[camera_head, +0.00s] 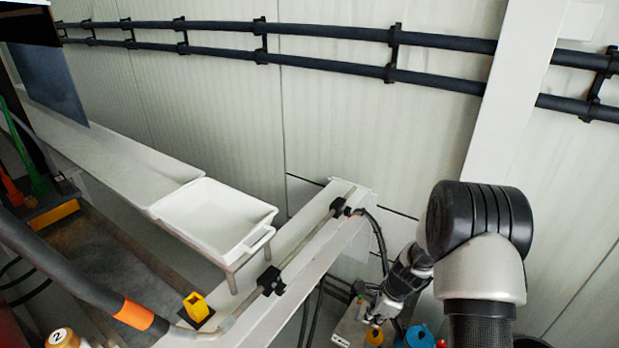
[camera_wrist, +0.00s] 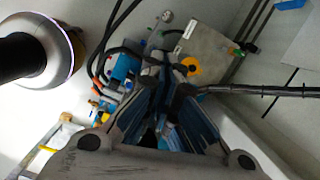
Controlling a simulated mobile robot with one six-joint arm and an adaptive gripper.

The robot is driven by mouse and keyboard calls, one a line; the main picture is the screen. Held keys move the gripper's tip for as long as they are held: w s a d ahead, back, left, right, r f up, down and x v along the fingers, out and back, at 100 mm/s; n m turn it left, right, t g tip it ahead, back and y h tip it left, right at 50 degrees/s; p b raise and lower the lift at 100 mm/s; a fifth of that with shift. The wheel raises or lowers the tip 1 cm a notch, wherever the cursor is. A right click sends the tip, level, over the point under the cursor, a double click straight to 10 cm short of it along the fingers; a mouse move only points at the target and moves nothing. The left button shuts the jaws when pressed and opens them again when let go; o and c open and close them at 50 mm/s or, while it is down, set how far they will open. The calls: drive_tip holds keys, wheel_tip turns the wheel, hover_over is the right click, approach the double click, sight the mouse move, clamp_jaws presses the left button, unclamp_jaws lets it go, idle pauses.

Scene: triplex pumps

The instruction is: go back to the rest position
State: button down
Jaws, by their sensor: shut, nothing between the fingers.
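My gripper (camera_head: 377,316) shows in the camera_head view at the lower right, dark and partly hidden by my own arm. It hangs pointing down beside the end of the pale beam. In the camera_wrist view my gripper (camera_wrist: 170,72) has its blue-grey fingers close together, with nothing seen between them. My arm's grey and black links stand at the right of the camera_head view.
A white tray (camera_head: 248,246) and a pale beam (camera_head: 318,234) lie left of my gripper. Black pipes (camera_head: 350,33) run along the wall. Below my gripper are a blue fitting (camera_wrist: 124,66), a yellow ring (camera_wrist: 197,66) and a grey box (camera_wrist: 212,45). Cables hang nearby.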

drive_tip(key=s+a+r+n, duration=0.2)
drive_tip(key=s+r+n, duration=0.15)
drive_tip(key=r, duration=0.45)
drive_tip(key=s+a+r+n+t, duration=0.1)
drive_tip(key=s+r+n, duration=0.25)
drive_tip(key=r, duration=0.55)
drive_tip(key=s+a+r+n, duration=0.2)
drive_tip(key=s+r+n, duration=0.15)
drive_tip(key=r, duration=0.45)
drive_tip(key=s+r+n, duration=0.2)
drive_tip(key=s+n, duration=0.1)
drive_tip(key=s, duration=0.3)
drive_tip(key=s+r+n+t+h+b, duration=0.1)
drive_tip(key=s+r+n, duration=0.2)
drive_tip(key=s, duration=0.3)
drive_tip(key=s+r+n+t+h, duration=0.1)
drive_tip(key=s+r+n, duration=0.1)
drive_tip(key=s+n, duration=0.3)
drive_tip(key=shift+s+d+r, duration=0.35)
drive_tip(key=shift+s+d, duration=0.1)
drive_tip(key=shift+s, duration=0.05)
drive_tip(key=shift+s+d, duration=0.1)
drive_tip(key=shift+d, duration=0.05)
